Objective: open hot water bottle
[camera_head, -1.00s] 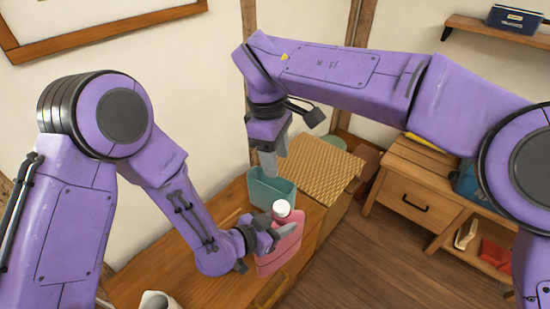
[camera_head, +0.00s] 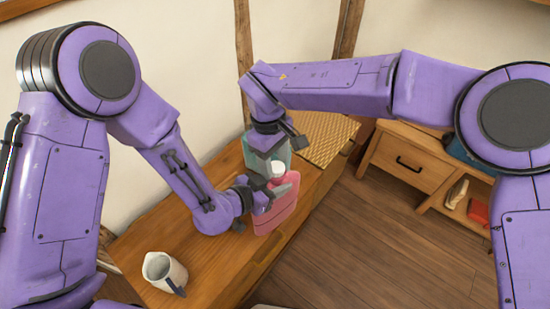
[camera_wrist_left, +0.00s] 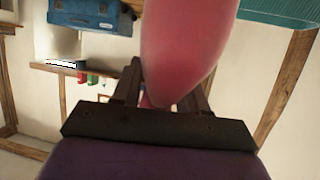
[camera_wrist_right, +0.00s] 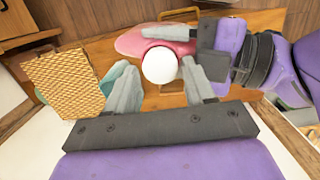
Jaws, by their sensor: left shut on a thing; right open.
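The hot water bottle (camera_head: 275,210) is pink-red with a white cap (camera_head: 278,168) on top, and is roughly upright at the front edge of the wooden dresser. My left gripper (camera_head: 272,193) is shut on the bottle near its neck. The bottle also fills the upper middle of the left wrist view (camera_wrist_left: 185,45). My right gripper (camera_wrist_right: 163,80) is open above the bottle. In the right wrist view the round white cap (camera_wrist_right: 160,65) shows between its two fingers, with a gap visible beside it.
A teal container (camera_head: 282,153) stands behind the bottle, near a woven yellow-brown surface (camera_head: 322,137). A pitcher (camera_head: 163,270) stands on the dresser top (camera_head: 135,240) at the front left. A drawer unit (camera_head: 405,165) stands to the right, with open floor between.

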